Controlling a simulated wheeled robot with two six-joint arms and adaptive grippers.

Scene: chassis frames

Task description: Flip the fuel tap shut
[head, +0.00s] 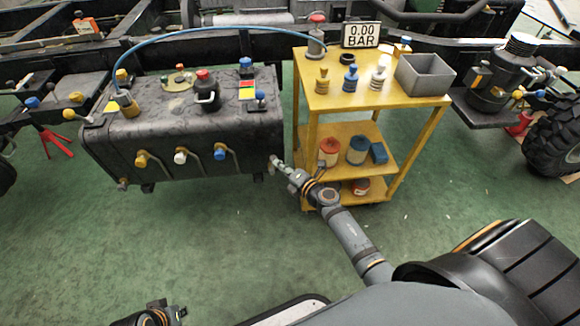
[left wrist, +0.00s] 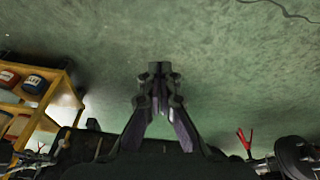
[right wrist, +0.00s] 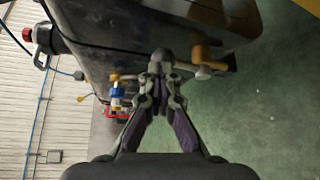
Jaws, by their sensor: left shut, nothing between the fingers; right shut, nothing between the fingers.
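The dark fuel tank (head: 190,130) hangs on the chassis frame. In the right wrist view a brass tap body (right wrist: 213,50) with a grey rounded lever end (right wrist: 204,73) sits at the tank's lower edge. My right gripper (head: 275,162) is shut and empty at the tank's right end; in the right wrist view its fingertips (right wrist: 162,62) are beside the lever, and I cannot tell if they touch it. Valves with yellow (head: 141,160), white (head: 180,156) and blue (head: 219,153) knobs line the tank's front. My left gripper (left wrist: 160,70) is shut and empty, low above the floor.
A yellow cart (head: 312,150) stands right of the tank, close to my right arm. It carries a grey bin (head: 425,76), small valves and a display (head: 361,35) reading 0.00 BAR. A red stand (head: 58,145) is at the left. The green floor in front is clear.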

